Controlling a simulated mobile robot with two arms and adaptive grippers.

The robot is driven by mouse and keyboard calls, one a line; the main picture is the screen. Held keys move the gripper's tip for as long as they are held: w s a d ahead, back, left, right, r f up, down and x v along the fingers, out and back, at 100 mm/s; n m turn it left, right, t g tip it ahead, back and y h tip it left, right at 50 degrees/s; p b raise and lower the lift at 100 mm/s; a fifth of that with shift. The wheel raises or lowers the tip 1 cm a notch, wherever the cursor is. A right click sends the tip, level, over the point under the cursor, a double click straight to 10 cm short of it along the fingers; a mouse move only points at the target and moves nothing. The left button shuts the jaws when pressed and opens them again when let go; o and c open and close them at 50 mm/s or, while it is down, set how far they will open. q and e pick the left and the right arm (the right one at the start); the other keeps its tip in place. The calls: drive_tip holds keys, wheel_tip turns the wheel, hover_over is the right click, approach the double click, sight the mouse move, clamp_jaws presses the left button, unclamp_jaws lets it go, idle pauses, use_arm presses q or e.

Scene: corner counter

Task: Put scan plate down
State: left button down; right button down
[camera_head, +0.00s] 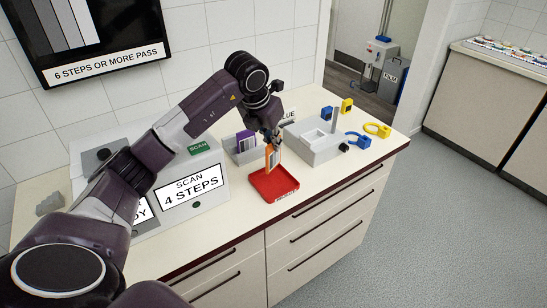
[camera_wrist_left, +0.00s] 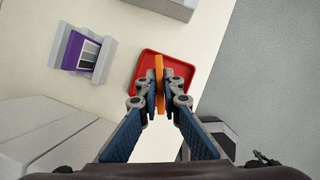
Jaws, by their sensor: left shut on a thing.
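My left gripper (camera_head: 272,142) is shut on an upright orange plate (camera_head: 271,157), taken here as the scan plate. In the left wrist view the orange plate (camera_wrist_left: 159,72) stands edge-on between the fingertips (camera_wrist_left: 160,92). A red tray (camera_head: 284,192) lies on the counter below it, and the tray also shows in the left wrist view (camera_wrist_left: 184,66). The plate's lower end overlaps the back of the tray in the head view. I cannot tell whether it touches the tray. My right gripper is not in view.
A grey holder with a purple plate (camera_head: 245,141) stands behind the tray. A grey scanner box (camera_head: 207,180) reading "SCAN 4 STEPS" is at left. A grey device (camera_head: 318,147) is at right, with blue and yellow items (camera_head: 377,130) beyond. The counter's front edge is close to the tray.

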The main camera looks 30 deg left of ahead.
sight(276, 165)
use_arm(q)
wheel_tip(276, 165, down, 3)
drive_tip(key=shift+r, duration=0.1)
wheel_tip(276, 165, down, 3)
drive_tip(key=shift+f+p, duration=0.1)
drive_tip(key=shift+p, duration=0.6)
drive_tip(key=shift+f, duration=0.3)
drive_tip(key=shift+f, duration=0.1)
drive_tip(key=shift+f, duration=0.15)
drive_tip(key=c, duration=2.1)
unclamp_jaws()
